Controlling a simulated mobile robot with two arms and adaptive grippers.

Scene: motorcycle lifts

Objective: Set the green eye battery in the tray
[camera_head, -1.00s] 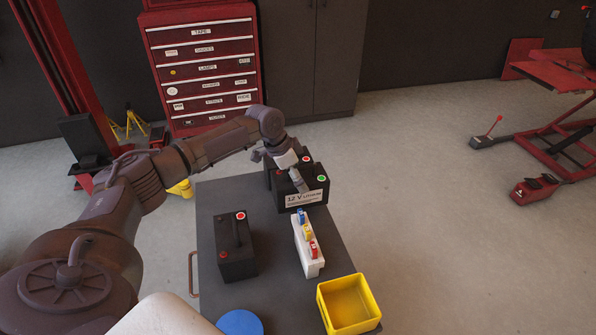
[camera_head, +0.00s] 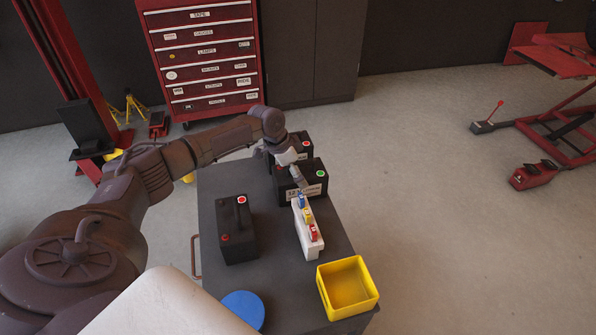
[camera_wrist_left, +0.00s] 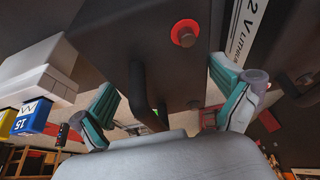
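The green eye battery (camera_head: 320,175) is a black block with a green dot on top and a white "12 V" lithium label on its front. It stands upright on the dark cart top (camera_head: 280,290). My left gripper (camera_head: 302,185) is over it and hides part of its top. In the left wrist view, its two teal-padded fingers (camera_wrist_left: 165,105) are spread apart, with a black handle between them and a red-ringed terminal close by. A yellow open tray-like box (camera_head: 346,311) stands empty at the cart's near right corner. My right gripper is not in view.
Another black battery (camera_head: 237,230), with a red dot, stands to the left. A further black battery (camera_head: 306,145) stands behind the green one. A white pack with coloured tops (camera_head: 308,240) stands between the green one and the yellow box. A blue disc (camera_head: 243,307) lies in front.

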